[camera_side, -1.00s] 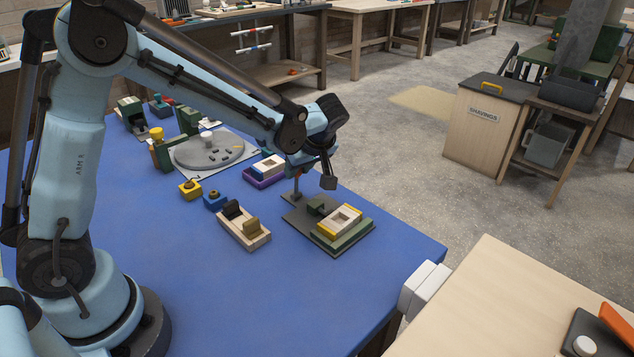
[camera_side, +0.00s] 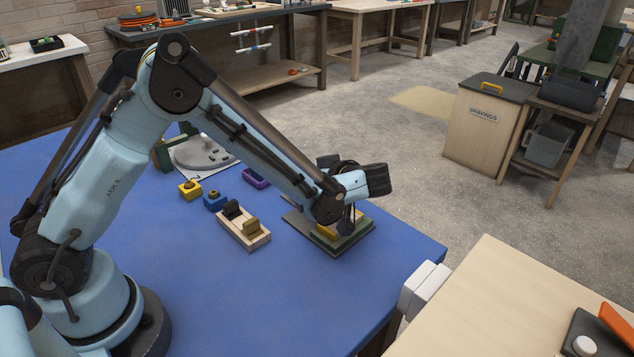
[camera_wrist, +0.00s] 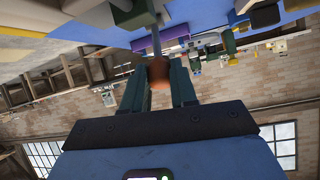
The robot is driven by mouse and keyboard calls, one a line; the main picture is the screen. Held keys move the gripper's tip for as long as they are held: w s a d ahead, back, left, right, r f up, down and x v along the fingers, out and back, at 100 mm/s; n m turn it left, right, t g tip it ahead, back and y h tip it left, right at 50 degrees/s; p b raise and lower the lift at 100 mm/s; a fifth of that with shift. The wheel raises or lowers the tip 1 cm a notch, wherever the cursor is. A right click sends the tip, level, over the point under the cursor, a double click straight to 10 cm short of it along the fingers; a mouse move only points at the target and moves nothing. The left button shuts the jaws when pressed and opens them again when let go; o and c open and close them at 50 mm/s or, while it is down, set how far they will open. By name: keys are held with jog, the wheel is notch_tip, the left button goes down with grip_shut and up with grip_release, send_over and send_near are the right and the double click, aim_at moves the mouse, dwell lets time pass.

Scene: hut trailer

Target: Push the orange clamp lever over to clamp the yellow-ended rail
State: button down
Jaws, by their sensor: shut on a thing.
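The clamp fixture has a dark plate and a green base (camera_side: 345,243) near the right edge of the blue table. A yellow end of the rail (camera_side: 326,232) shows on it; my arm hides most of the rail. My gripper (camera_side: 346,220) is low over the fixture in the side view. In the wrist view, the fingers of my gripper (camera_wrist: 159,82) stand on both sides of the lever's orange-brown knob (camera_wrist: 160,70), shut on it. A grey rod (camera_wrist: 156,42) runs from the knob towards a green block (camera_wrist: 133,14). The lever is hidden in the side view.
A wooden holder (camera_side: 243,228) with dark and brown blocks stands left of the fixture. Blue (camera_side: 214,200) and yellow (camera_side: 190,189) blocks, a purple tray (camera_side: 256,178) and a grey round plate (camera_side: 203,153) lie behind. The table's front middle is clear.

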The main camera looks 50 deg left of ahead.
jog(key=c, duration=0.9)
grip_release()
jog(key=shift+d, duration=0.15)
jog(key=v, duration=1.2)
jog(key=shift+s, duration=0.1)
jog(key=s+a+m+t+h, duration=0.2)
jog(key=s+m+h, duration=0.2)
jog(key=m, duration=0.1)
jog(key=s+a+r+m+t+h, duration=0.1)
jog(key=s+a+m+t+h, duration=0.1)
jog(key=s+a+m+h, duration=0.1)
jog(key=s+a+r+m+t+h, duration=0.1)
jog(key=s+a+m+t+h, duration=0.1)
jog(key=s+m+h, duration=0.3)
jog(key=shift+s+a+r+m, duration=0.1)
jog(key=shift+s+a+m, duration=0.15)
jog(key=shift+m, duration=0.35)
jog(key=shift+s+a+r+m, duration=0.15)
jog(key=shift+a+m, duration=0.25)
jog(key=shift+m, duration=0.2)
